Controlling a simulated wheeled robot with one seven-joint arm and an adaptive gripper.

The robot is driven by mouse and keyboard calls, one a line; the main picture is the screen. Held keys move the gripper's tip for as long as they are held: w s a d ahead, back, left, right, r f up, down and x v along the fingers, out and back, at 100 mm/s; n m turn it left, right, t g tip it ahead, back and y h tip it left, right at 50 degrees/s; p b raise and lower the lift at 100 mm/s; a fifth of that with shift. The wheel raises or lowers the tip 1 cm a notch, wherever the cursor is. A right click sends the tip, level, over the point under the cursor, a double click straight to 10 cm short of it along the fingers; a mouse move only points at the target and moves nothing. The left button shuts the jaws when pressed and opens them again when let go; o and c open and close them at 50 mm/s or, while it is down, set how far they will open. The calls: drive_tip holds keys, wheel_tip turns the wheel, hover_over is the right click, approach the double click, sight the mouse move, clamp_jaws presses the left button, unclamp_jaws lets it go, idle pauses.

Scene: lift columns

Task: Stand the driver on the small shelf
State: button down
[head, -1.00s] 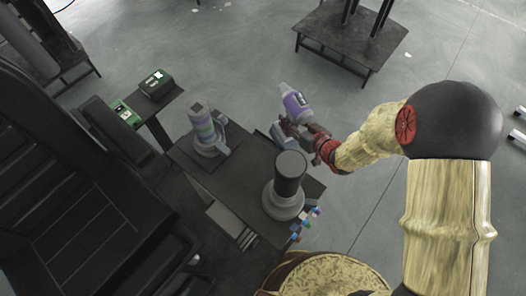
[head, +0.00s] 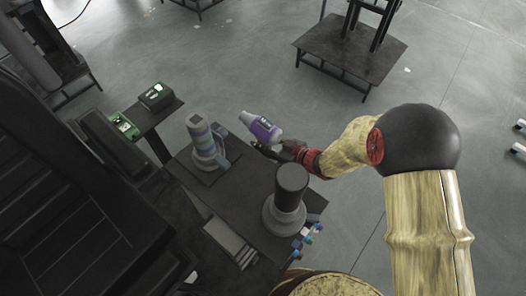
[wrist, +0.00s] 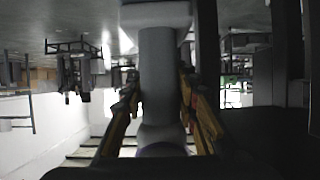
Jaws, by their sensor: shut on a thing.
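The driver (head: 262,128), purple with a grey nose, is held in the air beyond the dark table, tilted with its nose up and to the left in the head view. My gripper (head: 280,150) is shut on its grey handle. In the wrist view the handle (wrist: 160,75) stands between the two fingers of my gripper (wrist: 160,105). What looks like the small shelf (head: 151,118) is a low dark surface at the left, beyond the table; the driver is apart from it.
A black and green box (head: 156,97) and a green unit (head: 123,124) sit on the small surface. The dark table (head: 240,185) bears a banded grey column (head: 203,143) and a black-topped column (head: 290,190). Another dark table (head: 350,58) stands at the back right. Open floor lies between.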

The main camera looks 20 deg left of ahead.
wheel_tip(320, 180, down, 4)
drive_tip(key=shift+f+b, duration=0.2)
drive_tip(key=shift+b, duration=0.7)
drive_tip(key=c, duration=1.4)
unclamp_jaws()
drive_tip(key=shift+f, duration=0.15)
drive_tip(key=p+v, duration=0.4)
drive_tip(key=v, duration=0.8)
